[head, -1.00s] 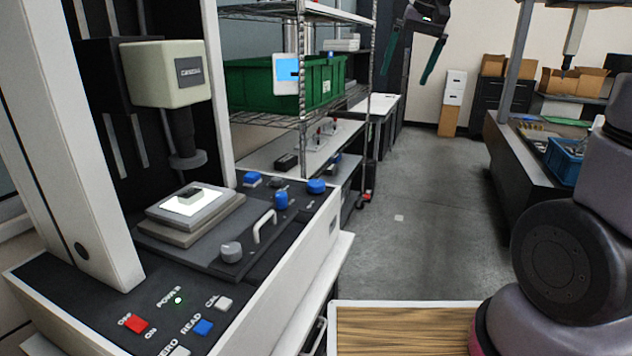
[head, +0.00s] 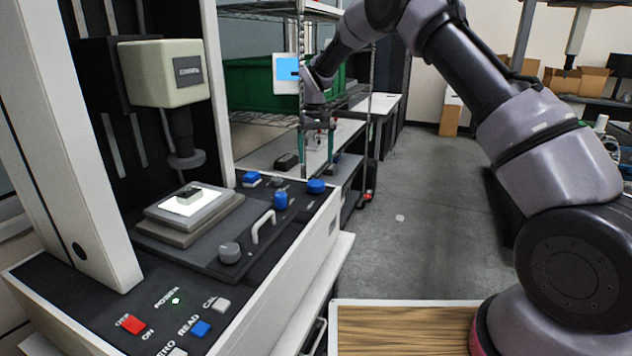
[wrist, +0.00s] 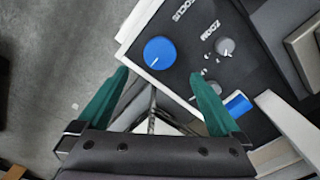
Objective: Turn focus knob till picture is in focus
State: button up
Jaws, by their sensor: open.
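The focus knob is a round blue knob (head: 316,186) at the far right corner of the measuring machine's dark top. In the wrist view the blue knob (wrist: 159,52) has a white pointer line and stands beside a partly readable "FOCUS" label. My gripper (head: 317,138) is beyond and above it in the head view, green fingers pointing down. In the wrist view my gripper (wrist: 158,76) is open and empty, its fingertips apart and short of the knob. A small screen (head: 287,73) shows plain light blue; I cannot make out a picture.
A grey zoom knob (wrist: 224,47) sits close by the blue one. Another blue control (head: 281,199) and a handle (head: 263,226) are on the machine top. A wire shelf with a green crate (head: 250,85) stands behind. The floor (head: 420,220) to the right is clear.

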aim_at(316, 182)
notch_tip(316, 182, down, 9)
jog(key=shift+f, duration=0.2)
dwell(0.3)
jog(key=c, duration=1.3)
jog(key=m, duration=0.3)
jog(key=shift+m, duration=2.1)
